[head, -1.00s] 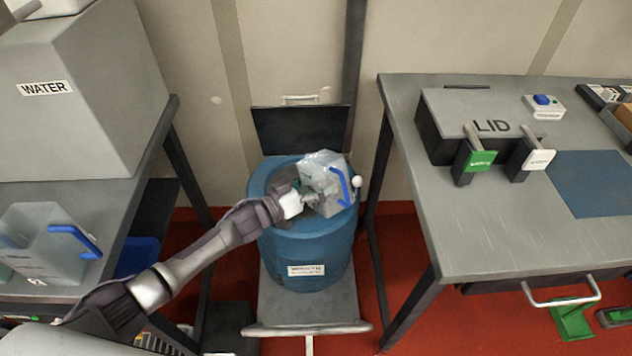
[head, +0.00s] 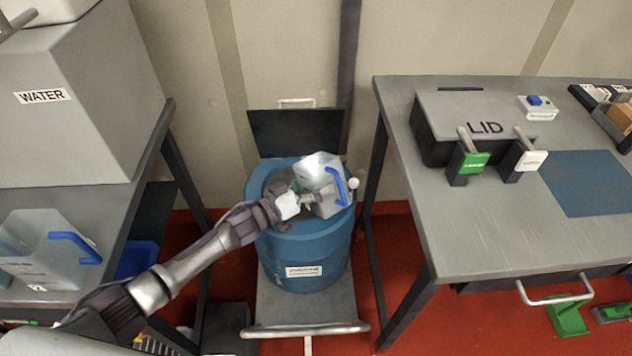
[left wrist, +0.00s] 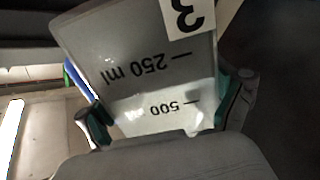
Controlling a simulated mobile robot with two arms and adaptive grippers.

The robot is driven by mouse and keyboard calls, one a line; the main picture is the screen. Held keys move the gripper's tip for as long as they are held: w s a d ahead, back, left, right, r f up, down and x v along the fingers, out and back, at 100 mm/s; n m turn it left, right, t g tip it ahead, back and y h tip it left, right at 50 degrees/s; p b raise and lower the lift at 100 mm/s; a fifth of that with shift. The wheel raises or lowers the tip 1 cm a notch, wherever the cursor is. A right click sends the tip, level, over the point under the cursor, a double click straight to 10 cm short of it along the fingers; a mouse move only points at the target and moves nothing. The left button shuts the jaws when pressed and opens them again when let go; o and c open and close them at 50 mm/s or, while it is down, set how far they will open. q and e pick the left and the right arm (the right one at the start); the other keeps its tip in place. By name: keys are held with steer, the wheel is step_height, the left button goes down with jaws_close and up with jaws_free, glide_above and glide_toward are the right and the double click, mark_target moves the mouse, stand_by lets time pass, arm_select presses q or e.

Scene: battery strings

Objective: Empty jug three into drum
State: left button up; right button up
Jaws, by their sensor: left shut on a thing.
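Jug three (head: 322,178) is a translucent jug with a blue handle, tilted over the open top of the blue drum (head: 305,252). My left gripper (head: 296,202) is shut on the jug and holds it above the drum's opening. In the left wrist view the jug (left wrist: 150,75) shows a label 3 and the marks 250 ml and 500, upside down, between the gripper's green-padded fingers (left wrist: 163,115). The jug hides much of the drum's opening, and I cannot see liquid flowing. My right gripper is not in view.
The drum stands on a grey cart (head: 305,315) with a raised dark panel (head: 297,131) behind it. A table at left holds a WATER tank (head: 75,105) and jug 2 (head: 45,245). The right-hand table (head: 480,230) holds a LID box (head: 470,110) with green and white tags.

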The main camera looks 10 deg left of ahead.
mark_target(308, 180)
arm_select(q)
steer(key=shift+d+r+n+p, duration=0.1)
steer(key=shift+r+n+p, duration=0.3)
stand_by(0.8)
steer(key=shift+r, duration=0.1)
steer(key=shift+r+n+p, duration=0.5)
steer(key=shift+n+p, duration=0.2)
steer(key=shift+p, duration=0.35)
stand_by(0.8)
steer(key=shift+r+n+p, duration=0.4)
steer(key=shift+n+p, duration=0.1)
steer(key=shift+p, duration=0.15)
steer(key=shift+r, duration=0.1)
steer(key=shift+r+n+p, duration=0.2)
steer(key=shift+n+p, duration=0.3)
stand_by(0.5)
